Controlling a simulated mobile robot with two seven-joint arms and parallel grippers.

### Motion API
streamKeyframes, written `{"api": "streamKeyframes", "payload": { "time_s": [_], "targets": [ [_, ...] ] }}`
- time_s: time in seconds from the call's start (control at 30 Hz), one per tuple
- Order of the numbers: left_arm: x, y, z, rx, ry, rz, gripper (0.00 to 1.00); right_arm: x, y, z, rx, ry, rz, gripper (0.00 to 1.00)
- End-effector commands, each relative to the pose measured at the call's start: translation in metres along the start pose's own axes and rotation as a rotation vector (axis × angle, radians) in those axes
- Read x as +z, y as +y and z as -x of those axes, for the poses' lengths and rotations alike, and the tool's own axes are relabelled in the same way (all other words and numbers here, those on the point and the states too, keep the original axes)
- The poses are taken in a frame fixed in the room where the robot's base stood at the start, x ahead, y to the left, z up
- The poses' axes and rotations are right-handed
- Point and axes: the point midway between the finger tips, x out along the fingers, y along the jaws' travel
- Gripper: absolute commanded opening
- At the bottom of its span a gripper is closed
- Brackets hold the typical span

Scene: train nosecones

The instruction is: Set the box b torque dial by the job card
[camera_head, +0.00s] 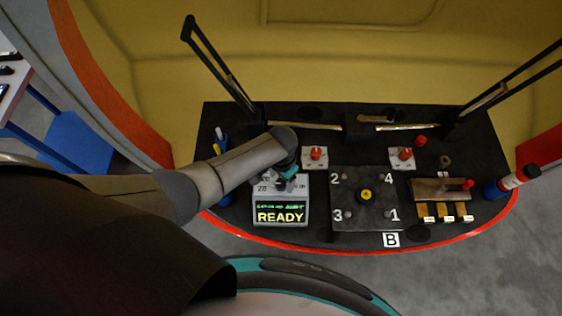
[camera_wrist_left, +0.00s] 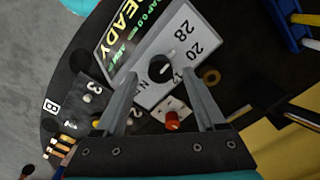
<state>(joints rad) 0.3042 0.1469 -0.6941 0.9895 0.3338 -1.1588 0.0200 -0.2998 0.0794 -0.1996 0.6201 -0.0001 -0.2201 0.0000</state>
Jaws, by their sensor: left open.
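A grey box (camera_head: 303,213) with a lit display (camera_head: 281,213) reading READY stands at the left of the dark console. In the left wrist view, its pale face (camera_wrist_left: 190,22) carries a black dial knob (camera_wrist_left: 161,69) with a white pointer mark, and the numbers 28, 20 and 12. I cannot make out a job card. My right gripper is out of view.
A dark plate (camera_head: 365,220) numbered 1 to 4 sits right of the box, above a B label (camera_head: 391,240). Red knobs on white bases (camera_head: 316,154) stand behind. A blue holder (camera_head: 496,189) stands at the right, and black bars rise at the back.

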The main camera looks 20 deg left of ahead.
Motion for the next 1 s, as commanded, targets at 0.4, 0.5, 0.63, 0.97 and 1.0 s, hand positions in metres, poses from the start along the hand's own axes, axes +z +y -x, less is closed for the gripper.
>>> {"api": "streamKeyframes", "payload": {
  "time_s": [0.4, 0.5, 0.63, 0.97, 1.0],
  "targets": [
    [-0.001, -0.001, 0.079, -0.001, 0.003, 0.0, 0.72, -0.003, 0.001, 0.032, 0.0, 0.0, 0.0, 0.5],
    [0.0, -0.001, 0.096, -0.001, 0.003, 0.001, 0.72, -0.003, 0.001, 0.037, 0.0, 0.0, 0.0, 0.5],
    [0.0, 0.0, 0.115, -0.001, 0.001, 0.001, 0.72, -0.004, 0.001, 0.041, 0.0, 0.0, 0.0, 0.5],
    [0.0, -0.001, 0.135, -0.001, 0.0, 0.002, 0.72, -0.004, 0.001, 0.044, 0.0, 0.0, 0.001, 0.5],
    [0.0, -0.001, 0.135, -0.001, 0.0, 0.002, 0.72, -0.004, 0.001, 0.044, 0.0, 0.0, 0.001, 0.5]
  ]
}}
